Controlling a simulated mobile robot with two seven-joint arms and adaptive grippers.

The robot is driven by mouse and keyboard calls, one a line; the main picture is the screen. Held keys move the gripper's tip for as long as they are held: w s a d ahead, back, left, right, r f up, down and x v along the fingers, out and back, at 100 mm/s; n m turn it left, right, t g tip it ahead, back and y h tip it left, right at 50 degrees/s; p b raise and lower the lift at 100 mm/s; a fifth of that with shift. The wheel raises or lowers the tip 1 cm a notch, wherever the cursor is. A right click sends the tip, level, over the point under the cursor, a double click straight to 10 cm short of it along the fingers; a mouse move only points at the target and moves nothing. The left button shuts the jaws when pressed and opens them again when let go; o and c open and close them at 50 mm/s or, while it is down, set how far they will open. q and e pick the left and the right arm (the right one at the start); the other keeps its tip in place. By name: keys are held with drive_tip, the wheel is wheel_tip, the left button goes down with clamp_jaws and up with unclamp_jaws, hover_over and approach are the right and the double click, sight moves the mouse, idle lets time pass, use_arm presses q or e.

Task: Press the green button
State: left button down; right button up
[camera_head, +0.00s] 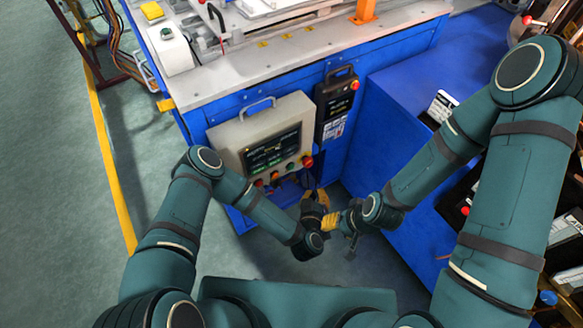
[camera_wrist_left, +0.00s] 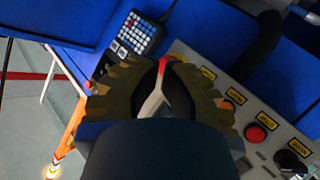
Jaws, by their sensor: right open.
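The green button (camera_head: 290,167) is on the lower edge of a beige control box (camera_head: 233,137) with a dark screen, between red and orange buttons. My left gripper (camera_head: 319,196) is low, just right of and below the button row; I cannot tell whether it touches anything. In the left wrist view its two yellow-brown fingers (camera_wrist_left: 164,80) are close to the panel, with red buttons beside them. I cannot pick out the green button there.
A red button (camera_head: 307,161) sits right of the green one. A black controller (camera_head: 337,106) hangs right of the box. A red button (camera_wrist_left: 255,133) and a black knob (camera_wrist_left: 289,161) show in the wrist view. The floor at left (camera_head: 60,200) is clear.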

sight(291, 167)
use_arm(q)
drive_tip(key=w+a+b, duration=0.1)
drive_tip(key=w+a, duration=0.4)
drive_tip(key=w, duration=0.2)
idle(1.6)
drive_tip(key=shift+w+a, duration=0.25)
